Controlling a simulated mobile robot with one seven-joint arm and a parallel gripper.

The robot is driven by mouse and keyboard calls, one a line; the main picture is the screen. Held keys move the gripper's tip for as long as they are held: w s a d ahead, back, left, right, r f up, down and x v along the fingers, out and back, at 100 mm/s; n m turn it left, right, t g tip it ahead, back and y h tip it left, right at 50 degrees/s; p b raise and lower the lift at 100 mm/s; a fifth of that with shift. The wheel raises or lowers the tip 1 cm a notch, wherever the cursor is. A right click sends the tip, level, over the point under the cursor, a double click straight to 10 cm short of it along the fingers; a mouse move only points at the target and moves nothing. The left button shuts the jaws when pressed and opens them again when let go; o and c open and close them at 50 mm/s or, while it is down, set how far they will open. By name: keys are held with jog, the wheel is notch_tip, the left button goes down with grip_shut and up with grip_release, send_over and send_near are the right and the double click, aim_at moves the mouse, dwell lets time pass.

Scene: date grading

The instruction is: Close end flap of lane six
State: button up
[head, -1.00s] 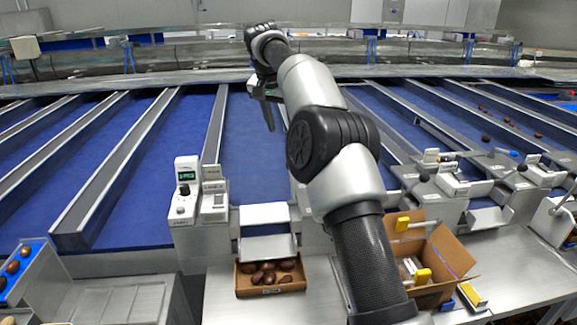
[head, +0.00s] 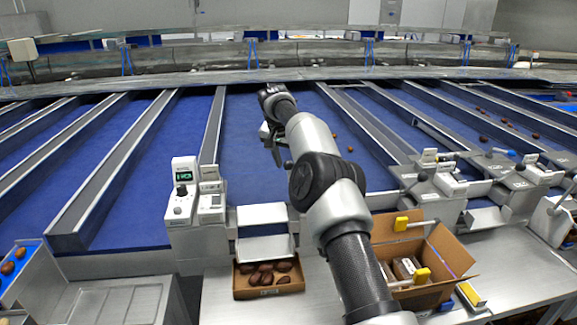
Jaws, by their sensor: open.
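A pale end flap (head: 266,248) slopes down at the near end of the middle blue lane (head: 240,140), just above a cardboard box. Lane numbers are not readable, so I cannot tell whether this is lane six. My gripper (head: 277,155) is open and empty, pointing down over the middle lane. It is beyond the flap and apart from it. The fingers are small and dark in this view. Another flap-like metal plate (head: 487,218) shows at a lane end on the right.
A cardboard box of brown dates (head: 269,291) stands under the middle flap. A white control unit with a green display (head: 183,192) is left of it. An open carton (head: 452,262) stands to the right on the metal table (head: 515,270). A few dates lie on the belts.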

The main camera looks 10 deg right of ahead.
jog(key=shift+x, duration=0.8)
grip_shut()
